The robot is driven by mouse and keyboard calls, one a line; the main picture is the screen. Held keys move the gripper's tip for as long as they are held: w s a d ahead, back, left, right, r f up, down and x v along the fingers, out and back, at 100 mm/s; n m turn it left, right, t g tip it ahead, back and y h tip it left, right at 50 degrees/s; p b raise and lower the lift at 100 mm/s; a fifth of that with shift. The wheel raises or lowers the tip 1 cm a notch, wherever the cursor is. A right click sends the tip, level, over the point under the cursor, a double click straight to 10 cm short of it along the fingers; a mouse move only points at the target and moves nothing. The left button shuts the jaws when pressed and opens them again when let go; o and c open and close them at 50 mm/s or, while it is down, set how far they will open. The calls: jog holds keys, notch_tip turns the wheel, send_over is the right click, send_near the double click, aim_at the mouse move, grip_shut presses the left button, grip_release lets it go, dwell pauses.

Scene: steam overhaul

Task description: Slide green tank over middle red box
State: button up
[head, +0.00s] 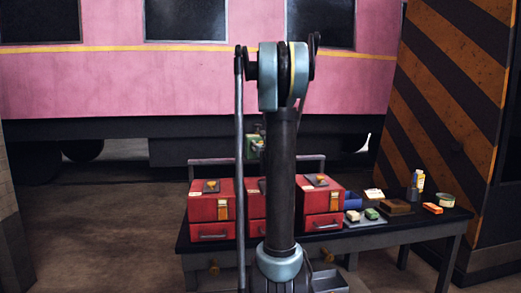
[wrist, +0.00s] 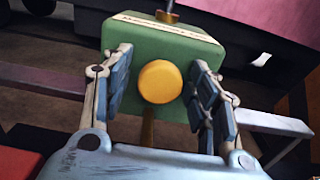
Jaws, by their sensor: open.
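The green tank (wrist: 140,40), with a round yellow knob (wrist: 160,82) and a pale label strip, stands between the fingers of my gripper (wrist: 163,72) in the wrist view. The fingers are open on either side of it; I cannot tell whether they touch it. In the head view the tank (head: 252,147) shows partly behind my arm, above the rail (head: 222,161) behind the boxes. My gripper is hidden in the head view.
Red boxes stand left (head: 212,208) and right (head: 320,198) of the middle one on the dark table (head: 405,222). Several small items, including a brown block (head: 396,207) and an orange block (head: 432,208), lie on the right. A striped pillar (head: 450,110) rises behind; a pink carriage (head: 120,80) fills the background.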

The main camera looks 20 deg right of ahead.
jog(key=s+a, duration=0.1)
jog(key=s, duration=1.1)
jog(key=s+a+f+n+g+y, duration=0.4)
jog(key=s+a+f+n, duration=0.2)
jog(key=s+a+n, duration=0.35)
jog(key=s+a+f+n+g+y, duration=0.35)
jog(key=s+a+f+n, duration=0.3)
jog(key=a+n, duration=0.5)
jog(key=s+d+f+n+g+h, duration=0.3)
jog(key=s+f+n, duration=0.4)
jog(key=s, duration=0.5)
jog(key=s+d+f+n+g+h, duration=0.3)
jog(key=s+d+f+n+g, duration=0.2)
jog(key=s, duration=0.7)
jog(key=f+n, duration=0.2)
jog(key=n, duration=0.2)
